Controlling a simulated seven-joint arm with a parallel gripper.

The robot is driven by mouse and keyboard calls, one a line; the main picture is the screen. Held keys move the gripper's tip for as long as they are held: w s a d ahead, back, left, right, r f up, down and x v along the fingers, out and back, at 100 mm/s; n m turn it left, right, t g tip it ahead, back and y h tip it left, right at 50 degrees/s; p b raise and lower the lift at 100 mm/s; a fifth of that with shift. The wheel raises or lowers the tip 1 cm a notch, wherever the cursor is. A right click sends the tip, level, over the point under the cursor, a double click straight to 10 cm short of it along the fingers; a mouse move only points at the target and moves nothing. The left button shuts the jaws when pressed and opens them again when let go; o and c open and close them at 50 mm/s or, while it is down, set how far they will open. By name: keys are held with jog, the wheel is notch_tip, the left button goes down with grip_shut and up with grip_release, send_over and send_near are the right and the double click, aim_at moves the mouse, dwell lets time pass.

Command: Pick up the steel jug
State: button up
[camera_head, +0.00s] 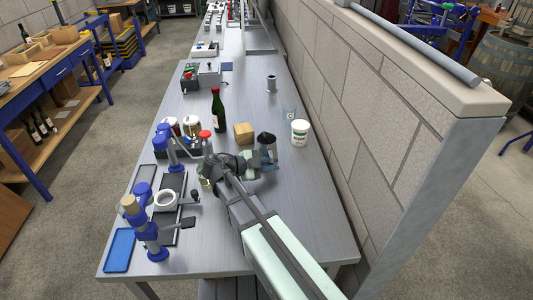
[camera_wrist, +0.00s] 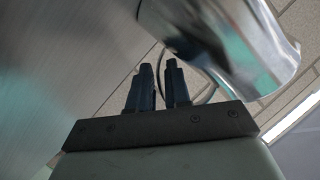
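The steel jug (camera_head: 267,153) stands upright on the grey table, right of the wooden block, with a dark top in the head view. In the wrist view the shiny jug (camera_wrist: 225,40) fills the upper right, very close, with a thin looped handle by the fingers. My gripper (camera_head: 253,165) is just left of and in front of the jug. Its two dark fingers (camera_wrist: 162,75) are apart with a gap between them. Part of the handle loop passes behind the fingers; I cannot tell whether it touches them. The jug's base is partly hidden by my gripper.
A wooden block (camera_head: 244,133), a dark bottle (camera_head: 218,110), a white tub (camera_head: 299,132) and a clear glass (camera_head: 289,111) stand close by. A grey cup (camera_head: 271,83) is farther back. Blue-and-grey equipment (camera_head: 150,230) fills the left. A block wall (camera_head: 350,90) borders the right.

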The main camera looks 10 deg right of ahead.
grip_shut()
dwell(1.4)
